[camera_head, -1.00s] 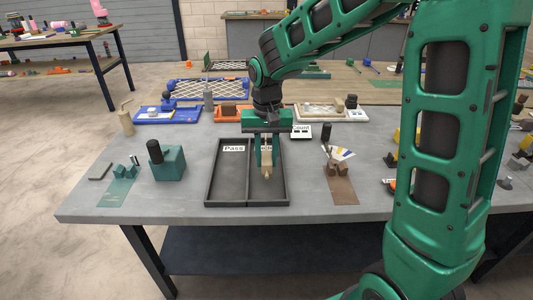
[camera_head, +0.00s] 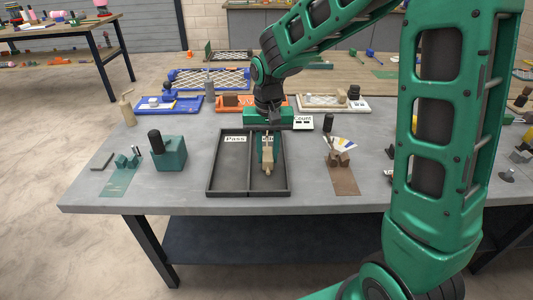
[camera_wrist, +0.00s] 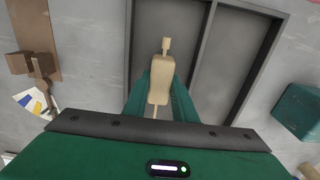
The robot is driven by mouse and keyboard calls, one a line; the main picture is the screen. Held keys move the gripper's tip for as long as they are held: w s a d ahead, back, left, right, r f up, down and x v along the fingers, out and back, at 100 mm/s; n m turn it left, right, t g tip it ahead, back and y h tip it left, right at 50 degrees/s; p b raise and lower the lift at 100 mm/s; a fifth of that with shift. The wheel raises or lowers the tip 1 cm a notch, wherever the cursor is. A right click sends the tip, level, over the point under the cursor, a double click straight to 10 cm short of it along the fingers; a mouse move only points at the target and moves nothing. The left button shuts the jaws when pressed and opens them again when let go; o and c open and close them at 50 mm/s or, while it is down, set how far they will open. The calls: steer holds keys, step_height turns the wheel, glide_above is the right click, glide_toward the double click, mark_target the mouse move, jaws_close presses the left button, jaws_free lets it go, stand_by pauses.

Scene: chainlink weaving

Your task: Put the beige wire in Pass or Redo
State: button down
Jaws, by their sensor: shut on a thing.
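The beige wire (camera_head: 267,160) is a short, thick beige piece with a narrow tip. My gripper (camera_head: 266,154) is shut on it, and the wrist view shows the wire (camera_wrist: 161,80) between the two green fingers. The dark tray (camera_head: 248,172) has two long compartments split by a divider. The left one carries the label Pass (camera_head: 235,139). The label on the right one is mostly hidden behind my gripper. The wire is over the right compartment; I cannot tell whether it touches the floor.
A teal block with a black knob (camera_head: 168,154) stands left of the tray. A brown mat with small blocks (camera_head: 343,180) lies to the right. A Count sign (camera_head: 303,122) and several blue, orange and beige trays stand behind. The table's front edge is close to the tray.

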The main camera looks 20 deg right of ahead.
mark_target(268, 152)
steer(key=shift+f, duration=0.1)
steer(key=c, duration=1.4)
jaws_free()
step_height(268, 152, up, 11)
steer(key=shift+f, duration=0.15)
steer(key=s+d+m, duration=0.1)
steer(key=s+d, duration=1)
steer(key=d, duration=0.2)
steer(key=shift+m, duration=0.9)
steer(key=s+d+f, duration=0.1)
steer(key=s+d, duration=0.1)
steer(key=s, duration=0.4)
steer(key=s+d+f, duration=0.1)
steer(key=s+d, duration=0.1)
steer(key=s, duration=0.4)
steer(key=s+d+f, duration=0.2)
steer(key=s, duration=0.4)
steer(key=shift+d, duration=0.2)
